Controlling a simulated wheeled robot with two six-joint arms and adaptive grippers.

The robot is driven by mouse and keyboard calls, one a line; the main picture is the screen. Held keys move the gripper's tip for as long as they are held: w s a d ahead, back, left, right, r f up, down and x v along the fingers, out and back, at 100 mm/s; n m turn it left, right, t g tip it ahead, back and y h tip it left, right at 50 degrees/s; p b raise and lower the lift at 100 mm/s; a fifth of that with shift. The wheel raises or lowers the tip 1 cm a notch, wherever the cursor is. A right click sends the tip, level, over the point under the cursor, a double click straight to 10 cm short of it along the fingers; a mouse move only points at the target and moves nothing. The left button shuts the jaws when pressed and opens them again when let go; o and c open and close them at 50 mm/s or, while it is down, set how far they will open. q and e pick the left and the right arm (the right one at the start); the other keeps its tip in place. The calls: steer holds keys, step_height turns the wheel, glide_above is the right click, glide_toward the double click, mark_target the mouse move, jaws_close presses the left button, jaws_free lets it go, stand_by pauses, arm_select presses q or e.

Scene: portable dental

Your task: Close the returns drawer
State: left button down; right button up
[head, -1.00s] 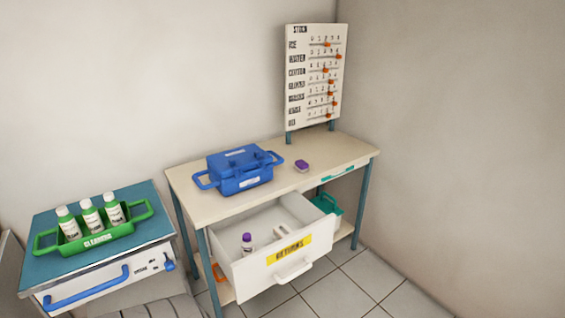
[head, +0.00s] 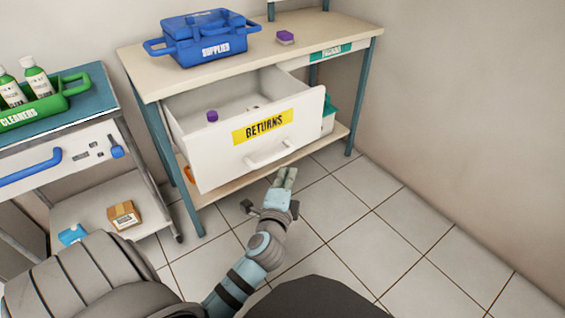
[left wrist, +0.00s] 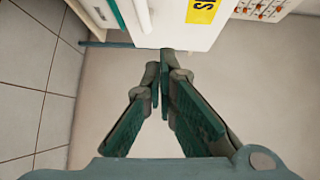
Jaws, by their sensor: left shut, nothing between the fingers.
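The returns drawer (head: 250,137) stands pulled out from the desk, with a yellow "RETURNS" label and a white handle (head: 269,155) on its front. A bottle with a purple cap (head: 212,116) is inside; the rest of the contents is partly hidden by the front. My left gripper (head: 285,176) is shut and empty, just in front of and below the handle in the head view. In the left wrist view its fingertips (left wrist: 165,58) come together near the edge of the white drawer front (left wrist: 170,22); I cannot tell whether they touch it. My right gripper is not in view.
The tiled floor (head: 400,245) at right is clear.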

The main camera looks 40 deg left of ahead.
arm_select(q)
step_height(320, 180, up, 3)
steer(key=y, duration=0.1)
steer(key=b, duration=0.3)
glide_toward(285, 123)
steer(key=w+d, duration=0.2)
steer(key=shift+t, duration=0.4)
steer(key=a, duration=0.1)
steer(key=w+a, duration=0.1)
steer(key=a+f+b, duration=0.1)
steer(key=shift+w+a, duration=0.3)
steer(key=shift+w, duration=0.05)
steer(key=shift+w+a+r, duration=0.15)
steer(key=shift+a, duration=0.3)
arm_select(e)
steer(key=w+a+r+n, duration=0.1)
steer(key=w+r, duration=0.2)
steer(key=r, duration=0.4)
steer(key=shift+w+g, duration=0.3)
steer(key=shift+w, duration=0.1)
